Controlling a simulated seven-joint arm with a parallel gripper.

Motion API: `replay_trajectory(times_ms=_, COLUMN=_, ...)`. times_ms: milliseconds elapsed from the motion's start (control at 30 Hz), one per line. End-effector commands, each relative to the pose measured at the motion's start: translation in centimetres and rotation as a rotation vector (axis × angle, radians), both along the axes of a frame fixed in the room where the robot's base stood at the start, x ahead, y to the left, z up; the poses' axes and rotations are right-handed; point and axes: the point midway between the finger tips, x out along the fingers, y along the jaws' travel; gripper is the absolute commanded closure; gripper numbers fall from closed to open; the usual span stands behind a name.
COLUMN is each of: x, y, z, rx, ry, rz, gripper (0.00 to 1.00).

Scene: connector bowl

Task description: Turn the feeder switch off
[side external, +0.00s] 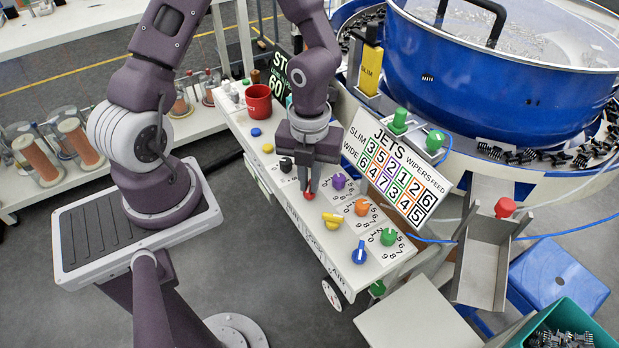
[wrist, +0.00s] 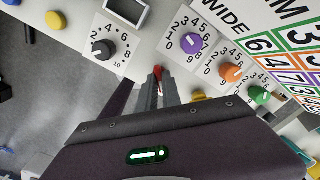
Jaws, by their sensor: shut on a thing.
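A small red switch (side external: 309,196) sits on the white control panel (side external: 395,262). My gripper (side external: 309,188) points down at the panel and is shut on the red switch, which shows between the fingertips. In the wrist view, the red switch (wrist: 158,71) shows as a small red tip at the fingers (wrist: 157,88). Most of the switch is hidden by the fingers, so its position cannot be told. I see no feeder label beside it.
A red mug (side external: 257,101) stands behind. The blue bowl (side external: 460,70) is at right.

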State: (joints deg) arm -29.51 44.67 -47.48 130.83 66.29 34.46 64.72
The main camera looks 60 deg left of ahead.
Motion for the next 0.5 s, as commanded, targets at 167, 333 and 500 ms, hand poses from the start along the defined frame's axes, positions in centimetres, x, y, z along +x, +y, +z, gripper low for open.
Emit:
replay_trajectory(times_ms=167, x=0.03, y=0.0, z=0.05, rx=0.001, ry=-0.001, rz=0.027, gripper=1.0)
replay_trajectory(times_ms=333, x=0.04, y=-0.02, z=0.07, rx=0.001, ry=-0.002, rz=0.111, gripper=1.0)
replay_trajectory(times_ms=500, x=0.06, y=0.01, z=0.08, rx=0.001, ry=-0.003, rz=0.247, gripper=1.0)
